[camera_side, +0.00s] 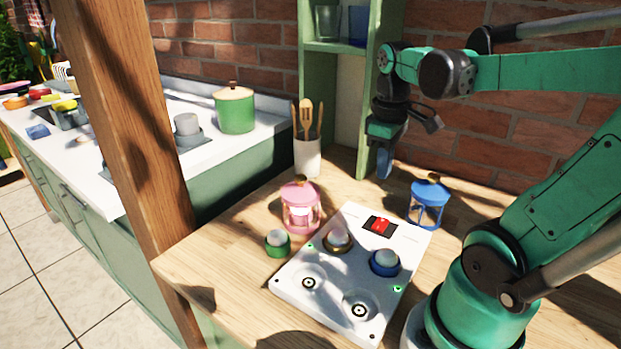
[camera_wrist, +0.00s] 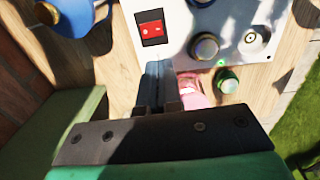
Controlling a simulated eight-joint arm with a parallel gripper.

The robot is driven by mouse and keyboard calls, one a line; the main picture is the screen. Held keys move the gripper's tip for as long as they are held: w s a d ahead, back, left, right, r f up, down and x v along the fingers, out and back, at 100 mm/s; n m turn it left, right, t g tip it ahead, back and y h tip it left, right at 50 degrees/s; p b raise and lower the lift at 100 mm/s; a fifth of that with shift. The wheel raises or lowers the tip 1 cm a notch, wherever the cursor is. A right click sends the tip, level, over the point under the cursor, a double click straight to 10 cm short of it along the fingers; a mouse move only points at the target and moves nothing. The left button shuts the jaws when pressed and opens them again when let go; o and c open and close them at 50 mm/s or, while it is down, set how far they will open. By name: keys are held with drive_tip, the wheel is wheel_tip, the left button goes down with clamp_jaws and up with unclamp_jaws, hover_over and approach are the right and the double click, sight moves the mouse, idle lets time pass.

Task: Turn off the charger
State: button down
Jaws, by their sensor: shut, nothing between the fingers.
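The charger (camera_side: 335,283) is a white slab on the wooden table, with round sockets and a red rocker switch (camera_side: 380,226) in a black frame near its far edge. The switch also shows in the wrist view (camera_wrist: 151,28); which side is pressed I cannot tell. A gold-rimmed piece (camera_side: 337,240) and a blue-rimmed piece (camera_side: 386,262) sit in two sockets, with small green lights beside them. The two front sockets are empty. My gripper (camera_side: 385,165) is shut and empty, pointing down above the table behind the charger. In the wrist view its fingers (camera_wrist: 158,80) are together just below the switch.
A pink lantern (camera_side: 301,206) stands left of the charger and a blue lantern (camera_side: 428,203) behind it at right. A green-rimmed piece (camera_side: 277,243) lies beside the charger. A utensil pot (camera_side: 307,157) and green shelf (camera_side: 340,110) stand behind.

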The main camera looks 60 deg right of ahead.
sight(382, 220)
drive_tip(key=shift+a+r, duration=0.15)
drive_tip(key=shift+r, duration=1)
drive_tip(key=shift+d+h, duration=0.3)
drive_tip(key=shift+d, duration=0.45)
drive_tip(key=f, duration=0.4)
drive_tip(key=d+f, duration=0.1)
drive_tip(key=f, duration=0.8)
drive_tip(key=shift+d+f, duration=0.35)
drive_tip(key=shift+f, duration=0.05)
